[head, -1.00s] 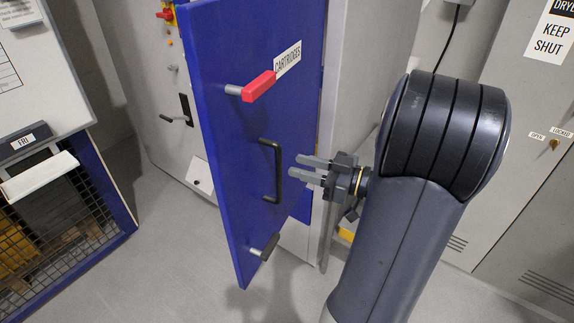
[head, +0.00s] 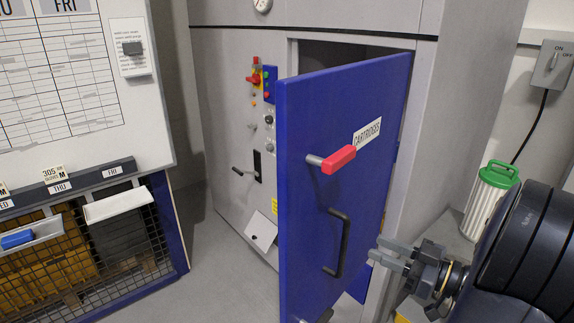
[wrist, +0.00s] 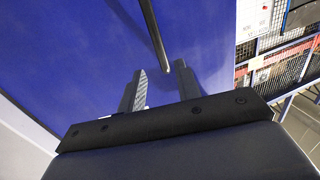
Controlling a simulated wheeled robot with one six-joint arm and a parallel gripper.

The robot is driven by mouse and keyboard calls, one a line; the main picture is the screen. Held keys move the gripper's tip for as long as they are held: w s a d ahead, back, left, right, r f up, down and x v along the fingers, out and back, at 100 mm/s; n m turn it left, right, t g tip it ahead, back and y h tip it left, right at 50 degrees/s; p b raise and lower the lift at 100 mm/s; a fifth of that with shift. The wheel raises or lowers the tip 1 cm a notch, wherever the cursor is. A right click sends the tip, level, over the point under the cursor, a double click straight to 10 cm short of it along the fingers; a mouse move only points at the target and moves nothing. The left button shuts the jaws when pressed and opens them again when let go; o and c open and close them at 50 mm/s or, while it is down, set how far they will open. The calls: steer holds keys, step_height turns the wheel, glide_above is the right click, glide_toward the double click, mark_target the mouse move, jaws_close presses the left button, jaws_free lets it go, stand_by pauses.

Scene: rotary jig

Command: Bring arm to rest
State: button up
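My gripper (head: 391,254) is at the lower right of the head view, just right of the blue cabinet door. Its two fingers are apart with nothing between them. In the wrist view my gripper (wrist: 160,80) also shows open, facing the blue door (wrist: 75,45) and the end of a dark bar handle (wrist: 155,35). My fingers appear apart from the pull handle.
A grey cabinet (head: 225,100) with buttons and a small lever stands behind the door. A green-capped white cartridge (head: 490,195) stands at right, near my arm. A mesh-front rack (head: 110,270) and a wall chart (head: 70,90) are at left. Grey floor (head: 210,270) lies between.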

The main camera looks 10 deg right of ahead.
mark_target(344, 232)
steer(key=p+x, duration=0.2)
steer(key=x, duration=0.7)
steer(key=shift+w+a, duration=0.2)
steer(key=shift+w, duration=0.05)
